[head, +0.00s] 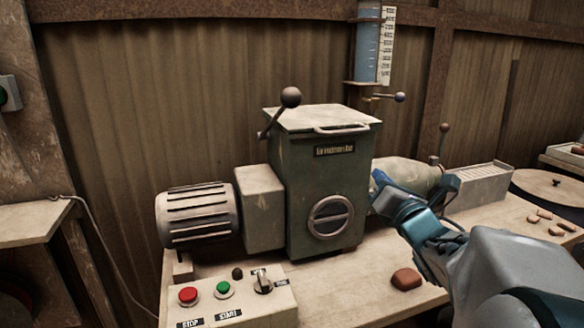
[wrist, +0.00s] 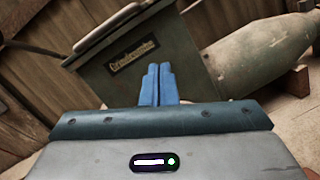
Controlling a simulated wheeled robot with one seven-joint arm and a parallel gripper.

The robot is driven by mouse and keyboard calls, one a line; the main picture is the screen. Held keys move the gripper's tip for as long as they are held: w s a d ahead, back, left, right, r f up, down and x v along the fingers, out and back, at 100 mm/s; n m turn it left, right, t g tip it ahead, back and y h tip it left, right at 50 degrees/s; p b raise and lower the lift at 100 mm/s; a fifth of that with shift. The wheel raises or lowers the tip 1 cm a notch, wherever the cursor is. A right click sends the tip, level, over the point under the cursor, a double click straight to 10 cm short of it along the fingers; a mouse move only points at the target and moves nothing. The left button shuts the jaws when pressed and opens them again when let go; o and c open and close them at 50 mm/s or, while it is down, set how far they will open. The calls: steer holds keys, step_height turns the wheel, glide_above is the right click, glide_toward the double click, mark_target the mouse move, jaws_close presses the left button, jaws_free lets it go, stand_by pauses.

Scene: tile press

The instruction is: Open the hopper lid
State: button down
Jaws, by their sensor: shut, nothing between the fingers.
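The hopper lid (head: 318,118) is a pale grey-green plate on top of the green press housing (head: 325,180). It lies flat and closed, with a bar handle (head: 342,130) along its front edge. My gripper (head: 376,186) is at the right side of the housing, below the lid's level. In the wrist view my blue fingers (wrist: 155,84) are together and hold nothing.
A lever with a dark ball (head: 290,97) rises at the lid's left. A motor (head: 197,213) and control box (head: 230,300) stand to the left. A grey-green cylinder (head: 408,173) extends right of the housing. A reddish lump (head: 406,279) lies on the bench. Space above the lid is clear.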

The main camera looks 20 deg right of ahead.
steer(key=w+n, duration=0.1)
steer(key=w, duration=0.2)
steer(key=w+r+n+t+y, duration=0.1)
steer(key=w+n, duration=0.1)
steer(key=w, duration=0.1)
steer(key=w+n+y, duration=0.1)
steer(key=w, duration=0.2)
steer(key=shift+r+n, duration=0.25)
steer(key=shift+n, duration=0.15)
steer(key=r, duration=0.4)
steer(key=shift+s+d+p, duration=0.2)
steer(key=shift+d+p, duration=0.1)
